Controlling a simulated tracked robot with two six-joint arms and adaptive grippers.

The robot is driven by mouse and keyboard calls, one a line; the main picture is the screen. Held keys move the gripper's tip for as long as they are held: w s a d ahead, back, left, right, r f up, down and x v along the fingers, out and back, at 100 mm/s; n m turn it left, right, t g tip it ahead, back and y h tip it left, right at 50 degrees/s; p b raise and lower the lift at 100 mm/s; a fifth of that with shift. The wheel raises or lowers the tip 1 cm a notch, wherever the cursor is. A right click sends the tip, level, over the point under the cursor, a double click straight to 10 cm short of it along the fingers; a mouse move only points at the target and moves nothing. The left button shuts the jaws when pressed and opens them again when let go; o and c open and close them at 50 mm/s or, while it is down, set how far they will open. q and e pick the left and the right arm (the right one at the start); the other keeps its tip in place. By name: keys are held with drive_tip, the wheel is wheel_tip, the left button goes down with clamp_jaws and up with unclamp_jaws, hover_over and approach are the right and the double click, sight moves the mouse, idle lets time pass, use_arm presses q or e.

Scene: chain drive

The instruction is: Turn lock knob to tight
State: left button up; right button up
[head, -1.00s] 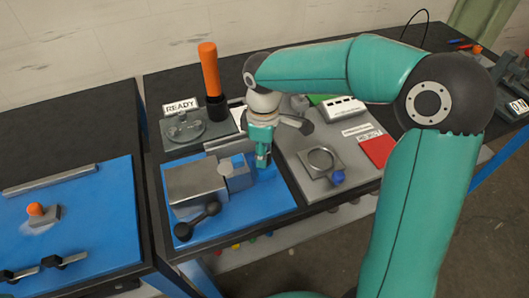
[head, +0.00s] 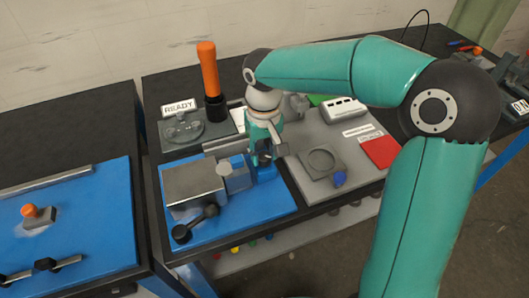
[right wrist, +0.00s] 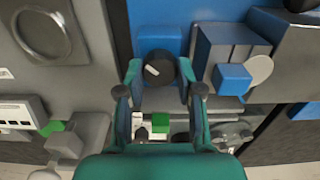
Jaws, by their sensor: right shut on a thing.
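The lock knob (right wrist: 158,70) is a round black knob with a white mark line, on a blue block (right wrist: 158,42) in the right wrist view. The line points slantwise, up and to the left in that view. My right gripper (right wrist: 160,78) is shut on the knob, one finger on each side. In the head view my right gripper (head: 264,158) points down at the right part of the blue plate (head: 250,207), beside the grey vise-like block, and hides the knob. No tight label is readable. My left gripper is out of view.
A grey block (head: 195,184) with a black ball-ended handle (head: 197,222) stands left of the gripper. A grey tray (head: 310,190) with a round recess lies to the right. An orange-handled post (head: 209,75) and a READY sign (head: 180,107) stand behind.

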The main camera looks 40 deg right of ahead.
sight(265, 154)
drive_tip(key=m, duration=0.4)
drive_tip(key=shift+m+b, duration=0.3)
drive_tip(key=shift+b, duration=0.05)
drive_tip(key=m, duration=0.4)
drive_tip(key=shift+d+r+m+b, duration=0.1)
drive_tip(key=shift+m+b, duration=0.2)
drive_tip(key=o, duration=1.2)
drive_tip(key=shift+c, duration=0.2)
wheel_tip(265, 154, up, 12)
